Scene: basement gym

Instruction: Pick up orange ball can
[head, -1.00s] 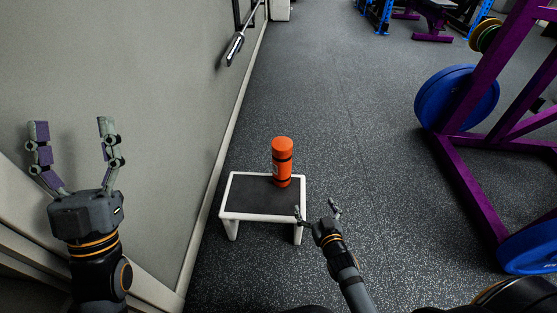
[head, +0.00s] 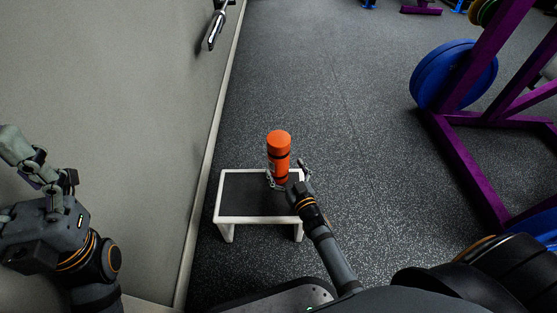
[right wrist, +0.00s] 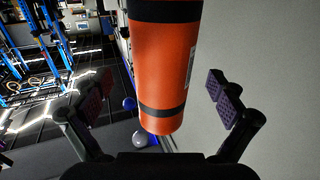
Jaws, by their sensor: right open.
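The orange ball can (head: 279,146) stands upright near the back right of a small step with a black top and white frame (head: 257,219). It has dark bands. My right gripper (head: 286,176) is open at the lower part of the can, with one finger to each side in the head view. In the right wrist view the can (right wrist: 163,70) fills the middle between the two spread fingers of the right gripper (right wrist: 160,100), with a gap on each side. My left gripper (head: 40,165) is at the left edge by the wall, away from the can; its fingers overlap in this view.
A grey wall (head: 110,80) runs along the left, with a metal bar (head: 217,28) mounted on it. A purple rack (head: 465,170) with blue plates (head: 455,75) stands at the right. The speckled floor (head: 340,100) between is clear.

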